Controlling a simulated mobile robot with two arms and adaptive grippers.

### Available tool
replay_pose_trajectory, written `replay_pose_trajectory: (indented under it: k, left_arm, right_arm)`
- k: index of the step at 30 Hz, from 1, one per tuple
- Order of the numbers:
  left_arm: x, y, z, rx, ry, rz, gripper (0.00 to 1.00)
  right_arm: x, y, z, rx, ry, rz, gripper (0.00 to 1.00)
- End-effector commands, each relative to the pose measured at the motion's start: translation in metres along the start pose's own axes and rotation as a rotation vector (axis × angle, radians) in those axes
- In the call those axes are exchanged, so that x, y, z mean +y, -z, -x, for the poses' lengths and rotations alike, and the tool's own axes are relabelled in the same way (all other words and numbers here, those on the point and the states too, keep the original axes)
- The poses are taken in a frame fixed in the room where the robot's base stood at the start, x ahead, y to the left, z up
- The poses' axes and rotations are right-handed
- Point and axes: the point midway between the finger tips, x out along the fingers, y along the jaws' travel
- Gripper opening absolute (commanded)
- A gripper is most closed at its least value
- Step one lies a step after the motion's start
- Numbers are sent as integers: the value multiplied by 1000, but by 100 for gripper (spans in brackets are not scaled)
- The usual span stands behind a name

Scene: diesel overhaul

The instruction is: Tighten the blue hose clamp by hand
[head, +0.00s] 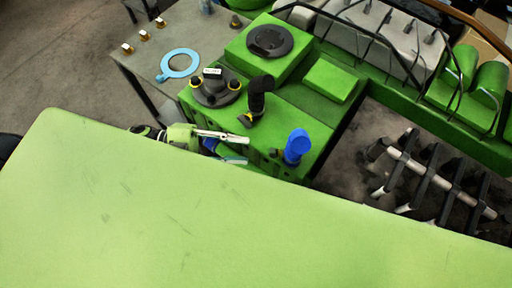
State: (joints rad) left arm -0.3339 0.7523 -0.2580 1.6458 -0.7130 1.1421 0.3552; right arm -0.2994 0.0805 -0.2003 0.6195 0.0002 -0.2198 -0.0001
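A bright blue upright fitting (297,146) stands on the green engine block, right of the middle. A small dark knob (275,153) shows at its left side. A separate blue clamp band cannot be made out there. My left gripper (246,149) points right towards this fitting, with its two fingers apart and nothing seen between the tips. A gap shows between the fingertips and the fitting. A light-blue ring with a tab (181,64) lies flat on the grey table; I cannot tell whether it is a clamp. My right gripper is not in view.
A black elbow hose (260,94) with a yellowish part at its base rises from the block (297,121). A dark round flange (215,92) sits left of it. Small brass-coloured parts (144,36) stand on the grey table (141,67). The lower part of the view is blocked.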

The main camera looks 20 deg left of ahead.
Motion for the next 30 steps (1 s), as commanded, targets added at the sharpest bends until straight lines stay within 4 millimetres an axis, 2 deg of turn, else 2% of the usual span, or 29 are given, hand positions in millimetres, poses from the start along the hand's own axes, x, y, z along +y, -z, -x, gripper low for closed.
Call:
replay_pose_trajectory:
  k: [3, 10, 26, 30]
  left_arm:
    - [1, -1, 26, -3, -2, 2, 27]
    - [0, 0, 53, -1, 0, 1, 27]
    - [0, 0, 57, 0, 1, -1, 27]
    - [-7, 10, 50, -65, -16, 11, 27]
  right_arm:
    - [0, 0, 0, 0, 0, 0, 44]
    - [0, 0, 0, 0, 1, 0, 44]
    - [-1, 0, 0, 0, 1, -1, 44]
    - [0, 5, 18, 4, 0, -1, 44]
